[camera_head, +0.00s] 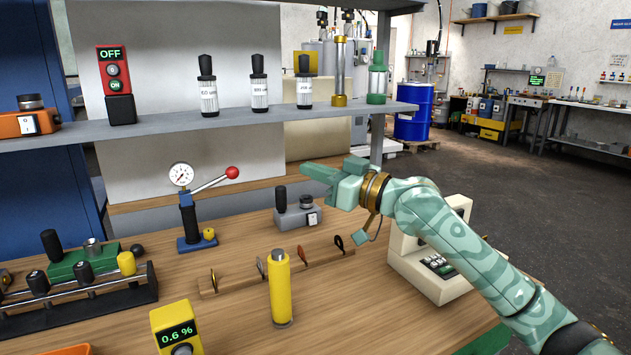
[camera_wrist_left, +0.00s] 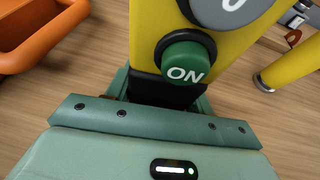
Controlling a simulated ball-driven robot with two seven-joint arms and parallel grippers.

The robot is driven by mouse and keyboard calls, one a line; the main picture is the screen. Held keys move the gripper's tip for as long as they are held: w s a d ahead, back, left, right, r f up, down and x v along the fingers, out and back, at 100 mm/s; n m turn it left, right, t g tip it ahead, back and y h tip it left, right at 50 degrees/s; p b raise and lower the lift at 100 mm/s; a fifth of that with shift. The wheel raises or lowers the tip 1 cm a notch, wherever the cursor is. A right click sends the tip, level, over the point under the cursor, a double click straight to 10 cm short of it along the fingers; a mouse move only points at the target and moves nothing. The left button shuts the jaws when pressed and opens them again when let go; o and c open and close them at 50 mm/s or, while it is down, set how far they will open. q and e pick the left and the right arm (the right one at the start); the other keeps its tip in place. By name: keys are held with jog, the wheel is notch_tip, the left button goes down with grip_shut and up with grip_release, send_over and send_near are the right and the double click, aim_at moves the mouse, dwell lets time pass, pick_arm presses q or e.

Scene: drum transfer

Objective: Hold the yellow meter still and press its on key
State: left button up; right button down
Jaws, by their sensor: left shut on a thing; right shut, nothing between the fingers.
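The yellow meter (camera_head: 177,326) stands at the bottom edge of the head view, its lit display reading 0.6 %. In the left wrist view the yellow meter (camera_wrist_left: 145,40) shows close up, with its green ON key (camera_wrist_left: 186,63) facing the camera and part of a grey round key above it. My left gripper (camera_wrist_left: 160,96) is shut on the meter's dark lower part, below the ON key. My right gripper (camera_head: 318,178) is shut and empty, raised over the back right of the bench, well apart from the meter.
A yellow cylinder (camera_head: 280,290) stands right of the meter. Behind it is a wooden strip with hooks (camera_head: 240,280). A gauge press (camera_head: 188,215) and a black rack (camera_head: 80,305) stand left. An orange tray (camera_wrist_left: 30,40) is near the meter. A shelf (camera_head: 240,120) crosses behind.

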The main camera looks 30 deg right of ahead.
pick_arm(q)
jog(key=shift+f, duration=0.35)
jog(key=o, duration=1.4)
jog(key=shift+r, duration=0.1)
